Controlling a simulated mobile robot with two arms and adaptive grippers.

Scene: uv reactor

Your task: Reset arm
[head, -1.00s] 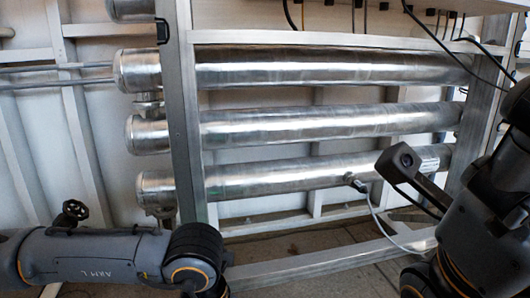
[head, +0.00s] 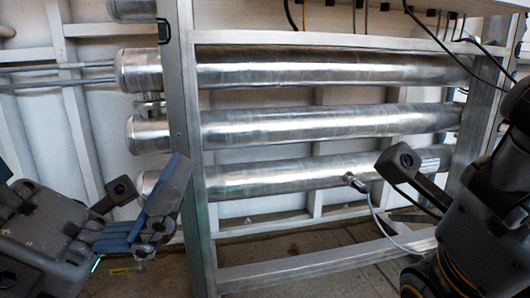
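My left gripper (head: 150,215) is at the lower left, in front of the rack's left post and the end of the lowest metal tube. Its fingers are blue and grey, and I see nothing held in it. They are seen at an angle and overlap, so I cannot tell how far apart they are. A dark camera (head: 121,190) sits beside this gripper. My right arm (head: 485,215) comes in at the right edge, with its wrist camera (head: 399,162) in front of the lowest tube. My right gripper is not in view.
Three long metal tubes, upper (head: 330,69), middle (head: 330,122) and lowest (head: 270,177), run across a metal frame. Its left post (head: 187,120) is close to my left gripper. A cable fitting (head: 356,182) sticks out of the lowest tube. A low beam (head: 320,264) crosses the floor.

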